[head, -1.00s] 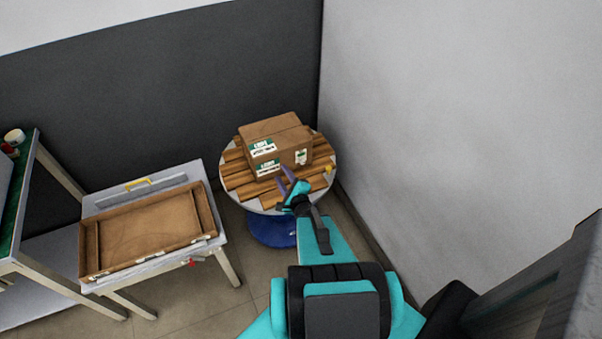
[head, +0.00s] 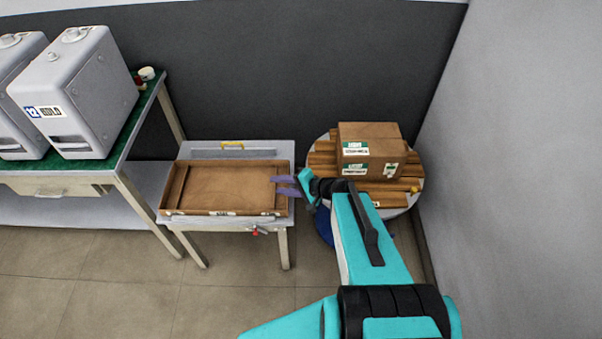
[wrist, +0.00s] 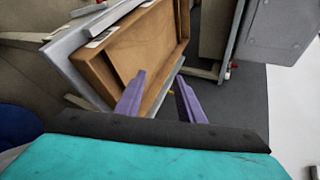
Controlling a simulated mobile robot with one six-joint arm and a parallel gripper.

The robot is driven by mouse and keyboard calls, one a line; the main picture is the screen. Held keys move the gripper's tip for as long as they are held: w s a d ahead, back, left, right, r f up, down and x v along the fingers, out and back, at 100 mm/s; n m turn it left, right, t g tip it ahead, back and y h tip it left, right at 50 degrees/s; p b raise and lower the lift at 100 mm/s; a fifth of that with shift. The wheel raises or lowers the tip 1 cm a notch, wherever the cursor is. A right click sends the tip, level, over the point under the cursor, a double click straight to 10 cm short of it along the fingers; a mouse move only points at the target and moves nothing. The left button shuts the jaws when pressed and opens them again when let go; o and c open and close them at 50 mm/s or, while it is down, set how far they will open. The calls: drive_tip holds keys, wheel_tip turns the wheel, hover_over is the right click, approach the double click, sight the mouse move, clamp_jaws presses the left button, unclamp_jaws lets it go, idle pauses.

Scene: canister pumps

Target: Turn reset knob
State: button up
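Two grey canister pumps (head: 75,90) stand on the green-topped bench at the left in the head view, each with a round cap (head: 75,34) on top. I cannot tell which part is the reset knob. A small red part (head: 258,231) sits under the front edge of the low table. My gripper (head: 286,186) hovers by the right end of the low table's brown tray, well right of the pumps. In the wrist view its purple fingers (wrist: 160,97) are spread apart with nothing between them.
The brown tray (head: 225,207) lies on the low table, with a yellow handle (head: 232,144) behind it. A round table at the right holds wooden slats (head: 322,158) and a cardboard box (head: 370,150). Grey walls close the back and right. Floor (head: 120,300) in front is clear.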

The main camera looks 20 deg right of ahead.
drive_tip(key=s+a+f+n+g+h, duration=0.1)
drive_tip(key=s+a+f+n+g, duration=0.1)
drive_tip(key=s+a+n+g, duration=0.3)
drive_tip(key=s+f+n+g+h, duration=0.2)
drive_tip(key=s+f, duration=0.3)
drive_tip(key=s, duration=0.4)
drive_tip(key=s+d+f+n+g+h, duration=0.1)
drive_tip(key=s+f+n+g+h, duration=0.1)
drive_tip(key=s+f, duration=0.4)
drive_tip(key=s+d+f+n+g+h, duration=0.1)
drive_tip(key=s+f+g, duration=0.4)
drive_tip(key=s, duration=0.7)
drive_tip(key=shift+d+f+n+g+h, duration=0.2)
drive_tip(key=shift+n+g+h, duration=0.4)
drive_tip(key=shift+h, duration=0.6)
drive_tip(key=shift+w+d+r, duration=0.1)
drive_tip(key=shift+d, duration=0.1)
drive_tip(key=shift+c, duration=0.5)
